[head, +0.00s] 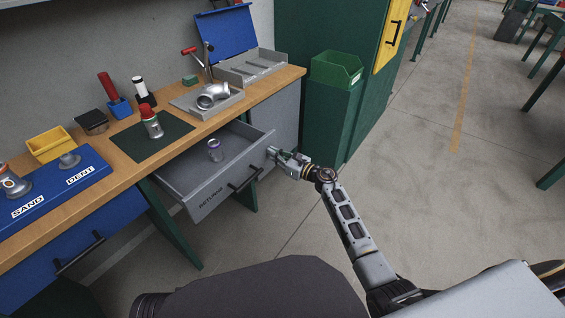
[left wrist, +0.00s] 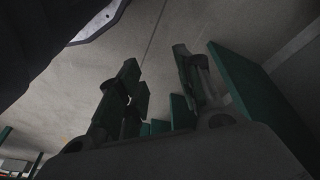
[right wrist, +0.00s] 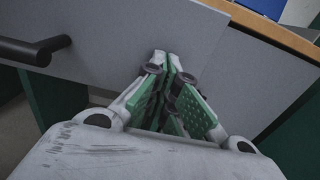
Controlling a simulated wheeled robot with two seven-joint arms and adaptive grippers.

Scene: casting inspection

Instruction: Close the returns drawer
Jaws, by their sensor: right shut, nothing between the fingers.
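The grey returns drawer (head: 222,189) stands pulled out from under the wooden bench in the head view, with a small metal part (head: 215,150) inside it. Its black handle (head: 246,179) is on the front, and the handle also shows at the left of the right wrist view (right wrist: 35,50). My right gripper (head: 271,153) is shut and empty, with its fingertips at the right end of the drawer front, right of the handle. I cannot tell if they touch it. My left gripper (left wrist: 160,75) shows only in the left wrist view, its fingers apart with nothing between them.
The bench top (head: 130,150) holds a blue sand and dent board (head: 60,185), a yellow bin (head: 50,145), a dark mat with a casting, and a grey tray. A green bin (head: 336,70) stands right of the bench.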

